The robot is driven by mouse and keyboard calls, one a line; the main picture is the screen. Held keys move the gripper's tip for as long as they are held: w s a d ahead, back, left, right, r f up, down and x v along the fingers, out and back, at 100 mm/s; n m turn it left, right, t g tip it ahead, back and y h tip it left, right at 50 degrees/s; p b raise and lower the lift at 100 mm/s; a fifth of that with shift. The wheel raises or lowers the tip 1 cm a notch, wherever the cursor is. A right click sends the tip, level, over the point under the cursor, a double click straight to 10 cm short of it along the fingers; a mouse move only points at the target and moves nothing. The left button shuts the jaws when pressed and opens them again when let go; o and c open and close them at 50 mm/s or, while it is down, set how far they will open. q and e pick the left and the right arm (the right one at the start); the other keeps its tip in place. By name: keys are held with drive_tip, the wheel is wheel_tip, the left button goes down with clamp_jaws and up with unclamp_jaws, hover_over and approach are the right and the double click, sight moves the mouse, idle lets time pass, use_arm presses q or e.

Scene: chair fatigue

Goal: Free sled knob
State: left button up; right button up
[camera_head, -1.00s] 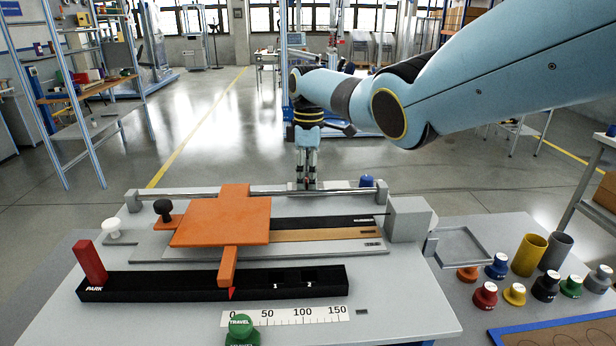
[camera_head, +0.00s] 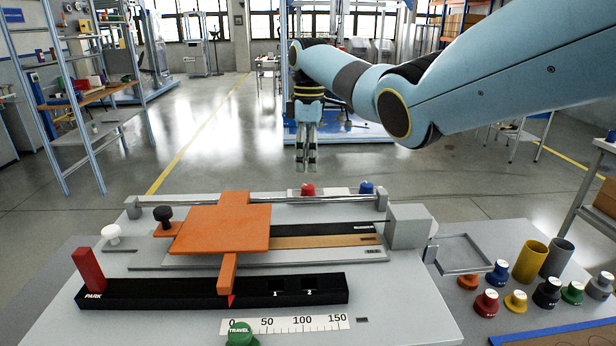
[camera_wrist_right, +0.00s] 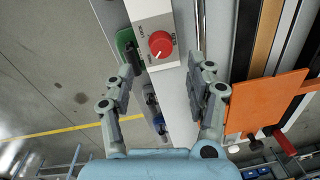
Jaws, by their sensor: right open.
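The red knob (camera_head: 307,190) stands at the back edge of the bench, behind the rail. In the right wrist view the red knob (camera_wrist_right: 161,44) sits on a white labelled plate (camera_wrist_right: 150,10) and has a white pointer line. My right gripper (camera_head: 306,166) is open and empty, above the red knob and apart from it. In the wrist view its fingers (camera_wrist_right: 163,68) stand either side of the knob's line. The orange sled (camera_head: 214,229) lies on the rail, its pointer near 0 on the scale (camera_head: 290,324). My left gripper is out of view.
A blue knob (camera_head: 366,188) stands right of the red one. A black knob (camera_head: 163,215), a white knob (camera_head: 111,233) and a green TRAVEL knob (camera_head: 240,334) are around the sled. A grey block (camera_head: 409,224) and an empty tray (camera_head: 466,254) are at right.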

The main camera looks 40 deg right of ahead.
wheel_tip(320, 180, up, 5)
drive_tip(key=shift+w+d+r, duration=0.1)
drive_tip(key=shift+w+r, duration=0.05)
idle(0.6)
